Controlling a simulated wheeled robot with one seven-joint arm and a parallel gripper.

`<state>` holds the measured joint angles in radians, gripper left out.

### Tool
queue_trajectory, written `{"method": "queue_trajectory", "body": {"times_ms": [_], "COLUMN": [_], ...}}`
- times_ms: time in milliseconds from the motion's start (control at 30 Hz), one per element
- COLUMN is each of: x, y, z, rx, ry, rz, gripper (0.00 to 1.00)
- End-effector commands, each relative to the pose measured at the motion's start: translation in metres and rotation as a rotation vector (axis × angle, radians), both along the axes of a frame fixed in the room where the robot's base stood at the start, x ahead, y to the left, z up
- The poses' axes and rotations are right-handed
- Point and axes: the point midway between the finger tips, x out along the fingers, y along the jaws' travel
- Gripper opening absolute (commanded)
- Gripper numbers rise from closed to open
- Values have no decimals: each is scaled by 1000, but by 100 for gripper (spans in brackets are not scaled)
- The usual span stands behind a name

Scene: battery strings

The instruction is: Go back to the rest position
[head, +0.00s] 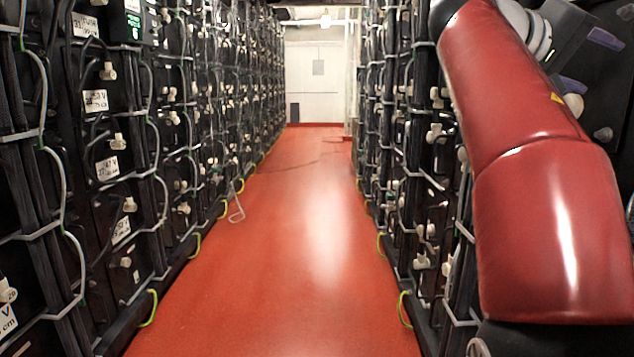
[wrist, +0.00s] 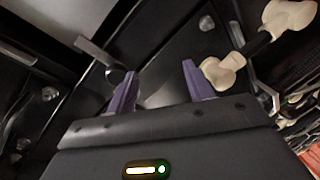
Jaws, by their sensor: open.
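My gripper (wrist: 157,85) shows in the wrist view with its two purple fingers apart and nothing between them. It faces dark battery casings (wrist: 170,65). A cream-coloured plug or cap (wrist: 223,70) is just right of the right finger, and I cannot tell whether they touch. In the head view my red arm (head: 530,160) fills the right side, in front of the right battery rack. Purple parts at the upper right of that view may be my fingers, but the arm partly hides them.
Battery racks line the aisle on the left (head: 110,150) and right (head: 405,130), with cables and pale caps sticking out. The red floor (head: 280,240) between them is mostly clear. A grey loop (head: 237,210) stands out at the left rack's foot. A white door (head: 315,80) is at the far end.

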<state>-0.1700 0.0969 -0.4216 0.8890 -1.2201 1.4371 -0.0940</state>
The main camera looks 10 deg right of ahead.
Motion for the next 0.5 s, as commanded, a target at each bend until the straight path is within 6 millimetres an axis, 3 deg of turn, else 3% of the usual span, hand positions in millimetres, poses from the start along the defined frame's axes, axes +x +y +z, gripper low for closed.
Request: {"method": "queue_trajectory", "body": {"times_ms": [100,233,367,500], "x": [8,11,1,-24], "y": [0,26,70,129], "z": [-52,-116,-181,-249], "rx": [175,365,552,750], "ry": [34,55,61,59], "rz": [170,345,496,621], "gripper": [52,52,52,52]}}
